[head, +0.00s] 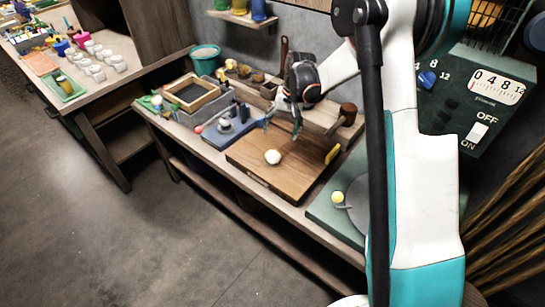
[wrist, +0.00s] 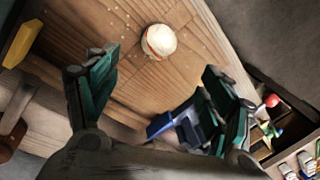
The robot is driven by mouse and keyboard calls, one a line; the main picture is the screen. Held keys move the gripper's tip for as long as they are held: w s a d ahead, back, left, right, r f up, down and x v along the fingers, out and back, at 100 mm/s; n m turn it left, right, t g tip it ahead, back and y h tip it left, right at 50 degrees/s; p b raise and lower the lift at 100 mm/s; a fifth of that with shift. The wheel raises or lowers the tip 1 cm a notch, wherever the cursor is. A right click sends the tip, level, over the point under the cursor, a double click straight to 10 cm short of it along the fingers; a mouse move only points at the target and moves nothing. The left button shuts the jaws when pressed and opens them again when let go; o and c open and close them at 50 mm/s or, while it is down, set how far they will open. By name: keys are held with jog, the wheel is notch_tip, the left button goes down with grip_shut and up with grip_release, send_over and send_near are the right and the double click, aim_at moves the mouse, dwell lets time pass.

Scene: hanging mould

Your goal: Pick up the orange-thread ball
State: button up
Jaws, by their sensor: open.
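The ball (head: 272,157) is small, round and whitish, and rests on a wooden board (head: 258,175) on the workbench. In the wrist view the ball (wrist: 158,41) shows a thin orange-red line around it and sits beyond my fingertips, between the two fingers but apart from both. My gripper (wrist: 160,80) is open and empty, with dark green finger pads spread wide. In the head view my gripper (head: 283,118) hangs above the back of the board, and the ball lies in front of it, toward the bench's front edge.
A yellow block (head: 332,154) lies at the board's right end, near a dark wooden mallet-like tool (head: 347,114). A blue-grey tray (head: 228,131) with a knob-like piece adjoins the board's left. A green plate with a yellow ball (head: 338,197) is at the right. The board around the ball is clear.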

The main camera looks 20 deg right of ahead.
aim_at(274, 152)
jog(key=f+b, duration=0.1)
jog(key=f, duration=0.2)
jog(key=a+f, duration=0.1)
jog(key=f, duration=0.1)
jog(key=f+b, duration=0.1)
jog(key=f, duration=0.2)
jog(key=shift+w+a+f+b, duration=0.25)
jog(key=shift+w+f+b, duration=0.05)
jog(key=f, duration=0.1)
jog(key=f+b, duration=0.1)
jog(key=f, duration=0.1)
jog(key=f+b, duration=0.1)
jog(key=f, duration=0.1)
jog(key=shift+w+a, duration=0.2)
jog(key=shift+a, duration=0.2)
jog(key=c, duration=1.2)
